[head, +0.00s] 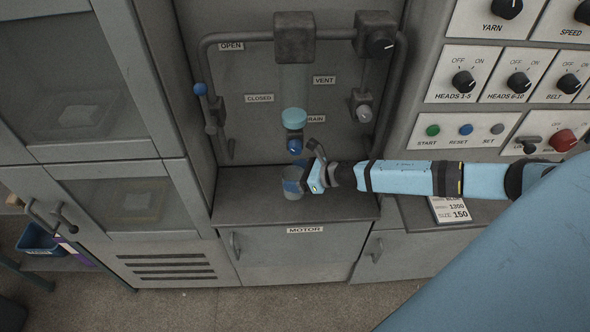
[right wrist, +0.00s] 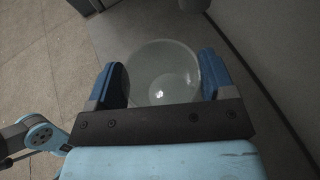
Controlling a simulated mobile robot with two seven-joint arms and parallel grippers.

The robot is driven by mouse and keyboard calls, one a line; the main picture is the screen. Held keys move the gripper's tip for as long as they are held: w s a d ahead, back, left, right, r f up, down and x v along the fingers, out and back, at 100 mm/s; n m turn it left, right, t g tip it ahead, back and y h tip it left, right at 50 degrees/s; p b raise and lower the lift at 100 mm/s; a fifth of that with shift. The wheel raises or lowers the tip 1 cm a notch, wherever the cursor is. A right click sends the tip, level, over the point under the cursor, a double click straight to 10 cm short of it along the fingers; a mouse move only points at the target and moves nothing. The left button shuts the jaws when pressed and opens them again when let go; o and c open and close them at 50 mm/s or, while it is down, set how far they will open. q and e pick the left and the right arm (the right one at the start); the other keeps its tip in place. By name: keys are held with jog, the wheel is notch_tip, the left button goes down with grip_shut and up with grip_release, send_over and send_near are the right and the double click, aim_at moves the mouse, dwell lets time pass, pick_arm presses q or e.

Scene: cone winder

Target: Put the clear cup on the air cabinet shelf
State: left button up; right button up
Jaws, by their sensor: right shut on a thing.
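The clear cup (right wrist: 163,68) shows in the right wrist view between the two blue fingers of my right gripper (right wrist: 165,82). The gripper is shut on it, and the cup's round rim and pale bottom are visible. In the head view, my right gripper (head: 294,186) holds the cup (head: 293,194) low over the air cabinet shelf (head: 245,205). The cup is partly hidden by a finger there, and I cannot tell whether it touches the shelf. My left gripper is not in view.
Pipes and valves line the cabinet's back wall. A control panel (head: 520,80) stands at right, glass-doored cabinets (head: 90,100) at left. The shelf's left part is clear.

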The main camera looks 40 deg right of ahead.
aim_at(295, 171)
jog(key=w, duration=0.1)
jog(key=w+d, duration=0.1)
jog(key=shift+w+d+r, duration=0.2)
jog(key=shift+w+d, duration=0.1)
jog(key=shift+f+p, duration=0.3)
jog(key=shift+f, duration=0.65)
jog(key=shift+s, duration=0.1)
jog(key=shift+f, duration=0.15)
jog(key=o, duration=1)
jog(key=shift+c, duration=0.2)
